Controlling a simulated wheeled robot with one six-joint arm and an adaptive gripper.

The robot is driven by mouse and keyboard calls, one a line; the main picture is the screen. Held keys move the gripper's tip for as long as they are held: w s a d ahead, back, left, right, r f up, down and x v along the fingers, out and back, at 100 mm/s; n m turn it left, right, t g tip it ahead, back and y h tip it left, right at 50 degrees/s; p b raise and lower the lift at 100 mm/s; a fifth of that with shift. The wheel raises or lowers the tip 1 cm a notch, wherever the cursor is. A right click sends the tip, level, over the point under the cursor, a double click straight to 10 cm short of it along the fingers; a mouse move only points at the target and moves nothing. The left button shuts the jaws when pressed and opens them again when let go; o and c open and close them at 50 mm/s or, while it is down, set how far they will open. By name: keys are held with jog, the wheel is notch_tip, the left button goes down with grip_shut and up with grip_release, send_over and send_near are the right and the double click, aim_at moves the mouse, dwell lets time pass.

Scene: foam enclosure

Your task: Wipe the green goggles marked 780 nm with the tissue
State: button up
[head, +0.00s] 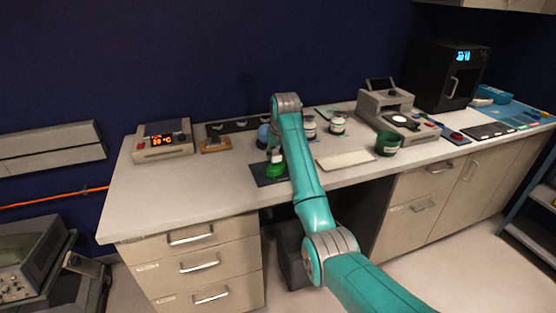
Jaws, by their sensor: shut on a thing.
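The green goggles (276,171) appear as a small bright green shape on a dark mat (266,181) near the front of the bench. The 780 nm marking is too small to read. My gripper (275,158) is just above the goggles, pointing down and partly hidden by my teal arm. It is shut on a small pale thing that looks like the tissue (276,158). At this size I cannot tell whether the tissue touches the goggles.
A device with a red display (163,141) stands left. Labelled jars (338,124) stand behind, right of my arm. A pale flat board (346,160) and a dark green cup (387,144) are to the right. A grey instrument (391,107) stands beyond them.

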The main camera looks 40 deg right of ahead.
jog(key=shift+a+r, duration=0.1)
jog(key=shift+r, duration=2.6)
